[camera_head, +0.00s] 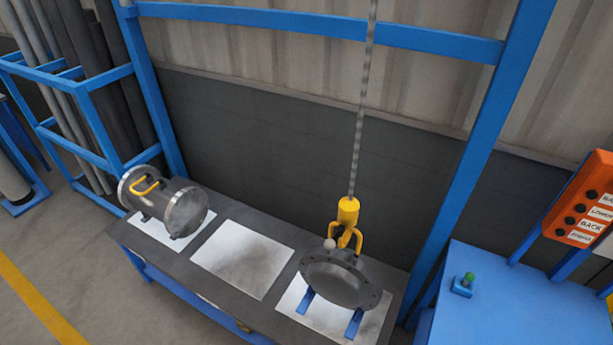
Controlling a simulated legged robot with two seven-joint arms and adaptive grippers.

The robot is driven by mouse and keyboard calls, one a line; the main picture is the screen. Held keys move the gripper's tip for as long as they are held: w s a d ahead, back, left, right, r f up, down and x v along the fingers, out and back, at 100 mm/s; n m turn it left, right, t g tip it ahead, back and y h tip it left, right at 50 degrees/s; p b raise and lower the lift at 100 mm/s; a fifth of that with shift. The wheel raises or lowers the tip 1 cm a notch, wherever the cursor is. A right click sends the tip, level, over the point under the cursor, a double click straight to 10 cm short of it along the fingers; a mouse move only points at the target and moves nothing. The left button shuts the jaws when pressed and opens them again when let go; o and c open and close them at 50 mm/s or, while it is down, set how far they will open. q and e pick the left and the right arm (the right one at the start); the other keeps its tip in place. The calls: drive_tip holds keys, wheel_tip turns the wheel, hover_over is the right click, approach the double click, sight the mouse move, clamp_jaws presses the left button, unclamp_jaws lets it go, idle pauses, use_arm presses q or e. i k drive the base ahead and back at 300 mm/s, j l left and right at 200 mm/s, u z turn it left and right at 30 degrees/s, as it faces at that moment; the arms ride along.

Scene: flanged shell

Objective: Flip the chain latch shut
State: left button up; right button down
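A grey chain (358,140) hangs down from above, in front of the back wall. At its lower end is a yellow hook block (348,211) with yellow hook arms (346,238) below it. These meet the top of a dark grey flanged shell (341,279), which sits on blue supports (354,323) on the right part of the bench. A small pale round knob (330,244) shows just left of the hook. The latch is too small for me to tell whether it is open or shut. Neither of my grippers shows.
A grey flanged cylinder (171,204) with a yellow handle lies at the bench's left. A bare metal plate (242,259) lies mid-bench. Blue frame posts (480,150) flank the bench. An orange button panel (582,200) and a green button (468,279) on a blue table are at right.

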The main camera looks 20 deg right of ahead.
sight(329, 244)
drive_tip(key=i+z, duration=0.1)
drive_tip(key=z, duration=0.25)
drive_tip(key=j+z, duration=0.1)
drive_tip(key=z, duration=0.25)
drive_tip(key=i+j+z, duration=0.1)
drive_tip(key=z, duration=0.25)
drive_tip(key=i, duration=0.05)
